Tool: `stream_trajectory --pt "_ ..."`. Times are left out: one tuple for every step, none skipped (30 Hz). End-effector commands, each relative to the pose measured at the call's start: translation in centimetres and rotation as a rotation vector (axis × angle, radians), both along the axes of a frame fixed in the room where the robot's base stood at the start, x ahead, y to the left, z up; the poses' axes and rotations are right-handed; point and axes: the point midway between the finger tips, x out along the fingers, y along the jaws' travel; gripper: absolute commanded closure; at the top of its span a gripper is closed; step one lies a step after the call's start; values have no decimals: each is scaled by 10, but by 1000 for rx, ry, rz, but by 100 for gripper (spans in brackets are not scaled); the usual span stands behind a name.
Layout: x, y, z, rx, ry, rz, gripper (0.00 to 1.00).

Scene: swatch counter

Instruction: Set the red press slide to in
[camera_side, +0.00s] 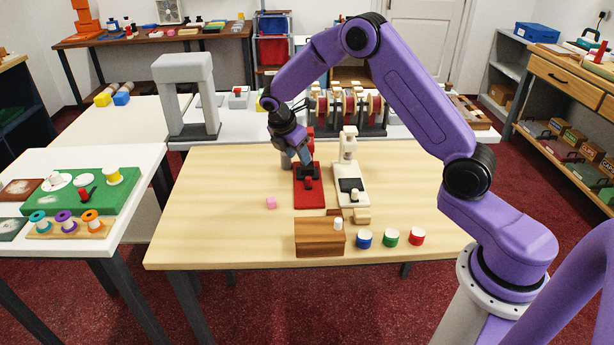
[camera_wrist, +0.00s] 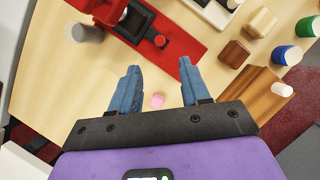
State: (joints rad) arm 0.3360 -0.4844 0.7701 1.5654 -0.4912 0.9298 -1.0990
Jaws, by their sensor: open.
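The red press (camera_side: 309,197) stands near the middle of the wooden table, with a dark recess in its base and a red upright at its back. My gripper (camera_side: 300,157) is over the back left part of the press. In the wrist view my gripper (camera_wrist: 159,68) has its two blue fingers apart with nothing between them; the knob is beyond the fingertips. Contact is not visible.
A white press (camera_side: 352,199) stands close on the right. A grey cylinder (camera_wrist: 84,33) is left of the red press. A pink cube (camera_side: 271,202) lies front left. A wooden block (camera_side: 319,240) and blue (camera_side: 364,240), green and red-sided cylinders stand in front. The table's left part is clear.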

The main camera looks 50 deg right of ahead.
Motion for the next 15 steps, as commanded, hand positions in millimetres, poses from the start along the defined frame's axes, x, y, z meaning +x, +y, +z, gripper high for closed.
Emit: stream_trajectory --pt "-1 -4 -10 -2 4 -1 54" --pt "-1 -7 -15 -1 3 0 54" --pt "-1 -10 -23 -1 5 0 54" --pt "-1 -12 -28 0 4 1 54" --pt "-1 -14 -33 -1 4 -1 54" --pt "-1 -17 -40 -1 4 -1 54" --pt "-1 -19 -45 -1 3 0 54" --pt "-1 -21 -50 -1 4 -1 54" --pt "-1 -24 -57 0 4 1 54" --pt "-1 -26 -62 -1 4 1 54" --pt "-1 -28 -66 -1 4 1 54" --pt "-1 -30 -72 -1 2 0 54" --pt "0 -32 -76 0 1 1 54" --pt "0 -33 -80 0 1 1 54" --pt "0 -35 -85 -1 3 1 54"
